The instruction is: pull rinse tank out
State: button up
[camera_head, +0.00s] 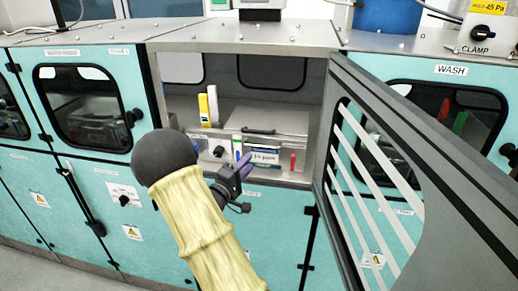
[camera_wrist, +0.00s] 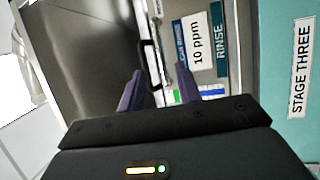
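The rinse tank (camera_head: 265,119) is a grey lidded box inside the open bay, with a dark handle (camera_head: 258,131) on its lid. Its front carries a white and blue label (camera_head: 264,155). In the wrist view, plates (camera_wrist: 197,40) read "10 ppm" and "RINSE". My gripper (camera_head: 243,163) is at the tank's front, in the bay's opening. In the wrist view, its two purple fingers (camera_wrist: 160,84) stand apart, with a dark bar and a pale edge beyond the gap. I cannot tell whether they touch the tank. My arm hides part of the bay's lower left.
A grey slatted door (camera_head: 385,180) stands open at the right of the bay. A red marker (camera_head: 292,161) is at the right. Closed teal cabinets (camera_head: 88,105) flank the bay.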

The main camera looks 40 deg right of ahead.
aim_at(258, 151)
jog(key=p+x, duration=0.2)
jog(key=x, duration=0.5)
jog(key=shift+w+d, duration=0.15)
jog(key=shift+w, duration=0.05)
grip_shut()
